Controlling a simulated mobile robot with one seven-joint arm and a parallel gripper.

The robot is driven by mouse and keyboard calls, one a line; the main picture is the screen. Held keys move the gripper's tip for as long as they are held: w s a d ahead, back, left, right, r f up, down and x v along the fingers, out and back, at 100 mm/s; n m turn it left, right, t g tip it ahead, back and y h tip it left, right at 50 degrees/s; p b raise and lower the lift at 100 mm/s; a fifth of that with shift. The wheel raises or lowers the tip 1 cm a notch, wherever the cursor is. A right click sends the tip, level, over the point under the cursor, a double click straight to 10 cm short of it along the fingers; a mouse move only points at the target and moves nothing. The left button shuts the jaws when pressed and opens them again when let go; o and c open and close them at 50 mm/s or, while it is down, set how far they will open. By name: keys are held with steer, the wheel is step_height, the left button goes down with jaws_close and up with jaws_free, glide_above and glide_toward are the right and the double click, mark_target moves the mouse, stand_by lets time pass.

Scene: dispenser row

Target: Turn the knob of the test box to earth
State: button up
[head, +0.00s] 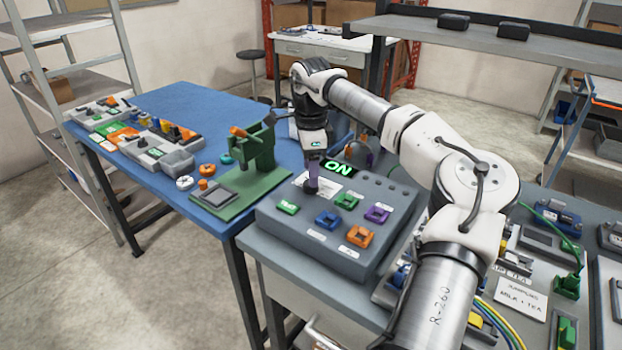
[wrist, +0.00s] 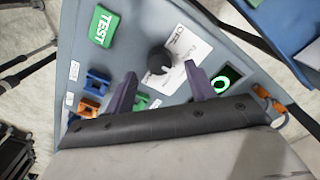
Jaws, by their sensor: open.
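The test box (head: 330,225) is a grey sloped-top panel on the near bench.
A green press-like stand (head: 250,160) is on the blue table (head: 205,103) to the left. Wires and small parts crowd the right.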

step_height(320, 180, up, 10)
steer(key=shift+r+b, duration=0.25)
steer(key=shift+b, duration=0.2)
